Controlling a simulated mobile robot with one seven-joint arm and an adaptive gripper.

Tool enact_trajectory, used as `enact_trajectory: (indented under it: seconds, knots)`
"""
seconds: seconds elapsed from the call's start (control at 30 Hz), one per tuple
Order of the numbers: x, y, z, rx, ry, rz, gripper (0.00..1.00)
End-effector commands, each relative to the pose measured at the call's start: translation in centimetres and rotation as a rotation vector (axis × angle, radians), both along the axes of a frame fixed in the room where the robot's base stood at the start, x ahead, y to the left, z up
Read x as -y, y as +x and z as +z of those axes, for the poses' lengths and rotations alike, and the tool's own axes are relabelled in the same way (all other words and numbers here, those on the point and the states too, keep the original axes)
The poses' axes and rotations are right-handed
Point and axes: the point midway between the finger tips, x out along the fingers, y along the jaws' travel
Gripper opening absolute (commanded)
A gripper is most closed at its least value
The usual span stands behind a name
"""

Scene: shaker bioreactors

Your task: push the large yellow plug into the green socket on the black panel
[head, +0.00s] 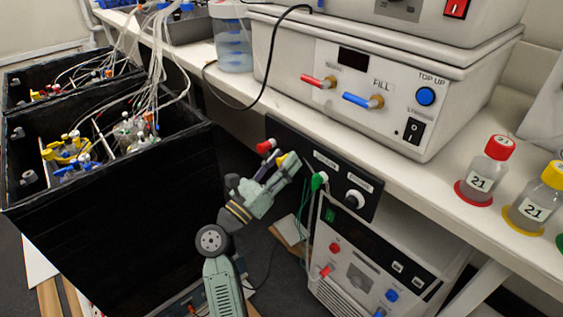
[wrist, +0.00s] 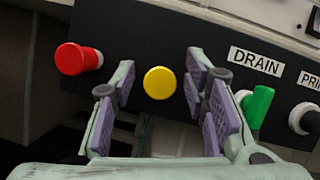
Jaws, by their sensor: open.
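The large yellow plug (wrist: 160,83) shows its round end in the wrist view, in front of the black panel (wrist: 180,35). My gripper (wrist: 160,72) is open, with one purple-padded finger on each side of the plug and a visible gap to both. In the head view my gripper (head: 287,166) is at the left part of the black panel (head: 332,163), and a bit of the yellow plug (head: 281,159) shows beside its fingers. The green socket is not visible behind the plug, and I cannot tell how deep the plug sits.
A red plug (wrist: 78,59) is left of the yellow one. A green plug (wrist: 258,106) sits under the DRAIN label, close to my right finger, with a white-ringed black port (wrist: 304,118) beyond. The bench (head: 440,185) overhangs the panel; a black crate (head: 110,190) stands left.

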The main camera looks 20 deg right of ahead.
Motion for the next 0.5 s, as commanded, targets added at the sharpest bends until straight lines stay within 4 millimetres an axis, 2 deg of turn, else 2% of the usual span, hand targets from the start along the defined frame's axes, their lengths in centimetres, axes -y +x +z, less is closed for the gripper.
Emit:
enact_trajectory:
  seconds: [0.3, 0.5]
  knots:
    - [-0.2, -0.1, -0.1, -0.001, 0.000, 0.001, 0.42]
    - [-2.5, -1.1, -1.2, -0.004, 0.000, 0.004, 0.42]
